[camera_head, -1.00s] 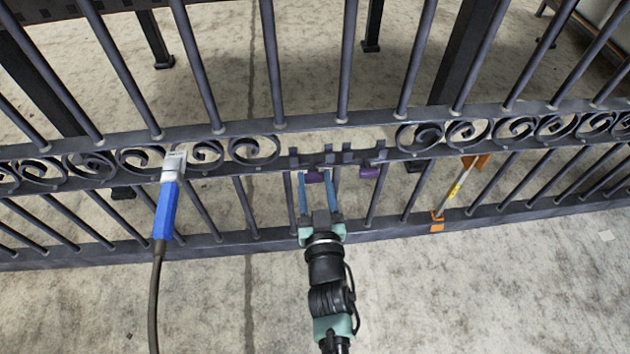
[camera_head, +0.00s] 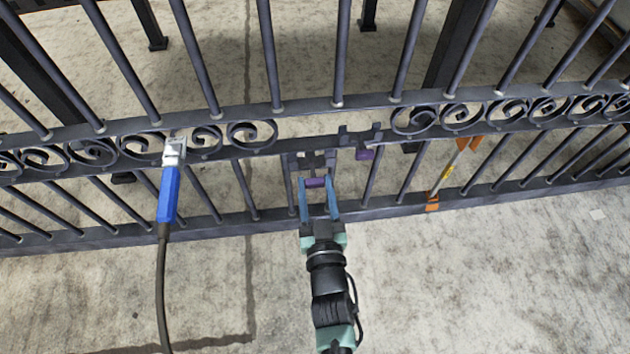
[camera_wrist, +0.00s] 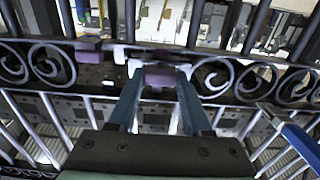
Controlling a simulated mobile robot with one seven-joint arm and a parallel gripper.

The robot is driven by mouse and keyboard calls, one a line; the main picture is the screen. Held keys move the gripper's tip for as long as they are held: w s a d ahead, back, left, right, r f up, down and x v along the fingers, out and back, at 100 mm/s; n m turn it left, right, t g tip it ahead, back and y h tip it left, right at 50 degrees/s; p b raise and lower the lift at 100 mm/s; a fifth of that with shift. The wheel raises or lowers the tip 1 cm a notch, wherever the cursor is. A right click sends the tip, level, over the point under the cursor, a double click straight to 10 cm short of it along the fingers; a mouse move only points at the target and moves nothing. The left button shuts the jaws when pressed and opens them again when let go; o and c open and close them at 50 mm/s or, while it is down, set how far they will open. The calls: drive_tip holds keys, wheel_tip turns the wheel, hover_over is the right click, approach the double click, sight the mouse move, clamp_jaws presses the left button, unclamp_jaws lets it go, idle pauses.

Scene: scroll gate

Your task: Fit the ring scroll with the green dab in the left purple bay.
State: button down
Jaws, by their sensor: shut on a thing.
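My gripper (camera_head: 318,188) is shut on a purple grip (camera_head: 315,182) fixed to a dark toothed bracket (camera_head: 312,161). The bracket sits just below and in front of the gate's scroll band, at its gap. In the wrist view the purple grip (camera_wrist: 160,76) is between my blue fingers. A second dark bracket (camera_head: 360,137) with a purple grip (camera_head: 364,153) stays on the rail to the right; its purple grip also shows at left in the wrist view (camera_wrist: 87,44). No ring scroll with a green dab can be made out.
Dark scrolls (camera_head: 252,134) fill the band on both sides of the gap. A blue-handled clamp (camera_head: 168,190) with a cable hangs on the gate to the left. An orange-ended bar tool (camera_head: 455,172) leans at right. The concrete floor (camera_head: 450,290) in front is clear.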

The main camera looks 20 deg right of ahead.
drive_tip(key=shift+c, duration=1.6)
unclamp_jaws()
drive_tip(key=p+v, duration=0.4)
drive_tip(key=v, duration=0.9)
drive_tip(key=shift+p, duration=0.35)
